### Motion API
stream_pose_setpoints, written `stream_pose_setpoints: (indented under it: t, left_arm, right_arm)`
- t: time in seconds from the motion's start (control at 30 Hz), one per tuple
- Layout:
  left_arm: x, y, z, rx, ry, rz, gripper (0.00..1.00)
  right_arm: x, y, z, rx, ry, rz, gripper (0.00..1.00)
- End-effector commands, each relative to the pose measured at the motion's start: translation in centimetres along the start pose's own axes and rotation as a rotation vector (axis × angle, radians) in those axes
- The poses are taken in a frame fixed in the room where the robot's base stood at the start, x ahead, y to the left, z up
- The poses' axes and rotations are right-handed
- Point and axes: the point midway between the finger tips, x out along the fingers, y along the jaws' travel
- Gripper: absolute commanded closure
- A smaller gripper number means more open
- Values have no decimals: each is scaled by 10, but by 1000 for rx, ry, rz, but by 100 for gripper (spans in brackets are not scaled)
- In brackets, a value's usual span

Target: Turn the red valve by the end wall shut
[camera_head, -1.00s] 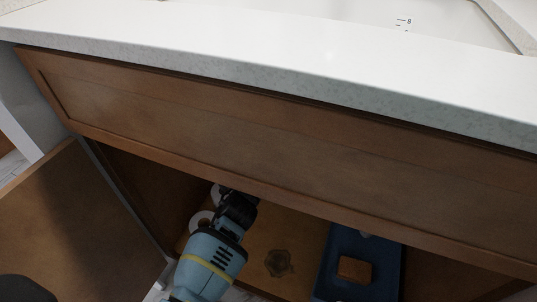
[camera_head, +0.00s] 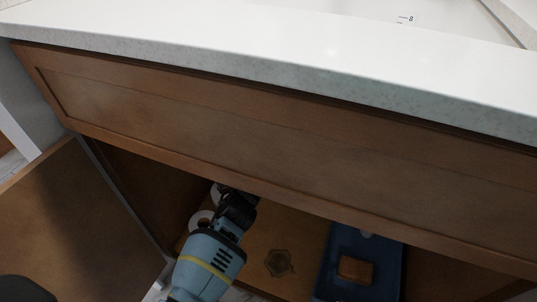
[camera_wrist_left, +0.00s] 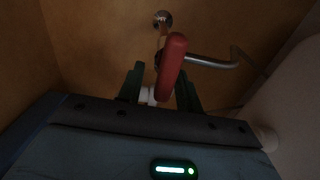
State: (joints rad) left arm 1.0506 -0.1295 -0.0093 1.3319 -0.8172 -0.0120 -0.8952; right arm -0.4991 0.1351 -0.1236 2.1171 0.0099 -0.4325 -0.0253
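The red valve handle (camera_wrist_left: 172,66) shows in the left wrist view, in front of the brown cabinet wall. A metal pipe (camera_wrist_left: 210,62) runs right from behind it, and a round metal fitting (camera_wrist_left: 163,18) sits on the wall above. My left gripper (camera_wrist_left: 160,74) is open, with one dark finger on each side of the handle's lower part. I cannot tell whether either finger touches it. In the head view my left arm reaches into the cabinet; its fingertips and the valve are hidden there. My right gripper is not in view.
The countertop (camera_head: 300,55) and wooden front panel (camera_head: 250,135) overhang the opening. An open door (camera_head: 75,215) stands at the left. White rolls (camera_head: 201,218) lie beside my arm. A blue tray (camera_head: 335,280) with a brown block (camera_head: 355,269) is on the cabinet floor at right.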

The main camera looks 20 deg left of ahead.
Motion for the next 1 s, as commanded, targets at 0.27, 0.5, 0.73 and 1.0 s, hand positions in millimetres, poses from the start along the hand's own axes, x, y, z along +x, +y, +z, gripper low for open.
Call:
stream_pose_setpoints:
  t: [0.27, 0.5, 0.73, 1.0]
  left_arm:
    - [0, -1, -1, -2, 2, -2, 64]
    - [-22, -2, -1, -3, 1, -1, 64]
    - [-57, -3, -1, -3, 1, -1, 64]
    - [-77, -1, 0, -1, 1, -2, 64]
  right_arm:
    - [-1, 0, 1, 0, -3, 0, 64]
    - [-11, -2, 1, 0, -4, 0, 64]
    - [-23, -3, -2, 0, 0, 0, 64]
    - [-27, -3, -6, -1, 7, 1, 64]
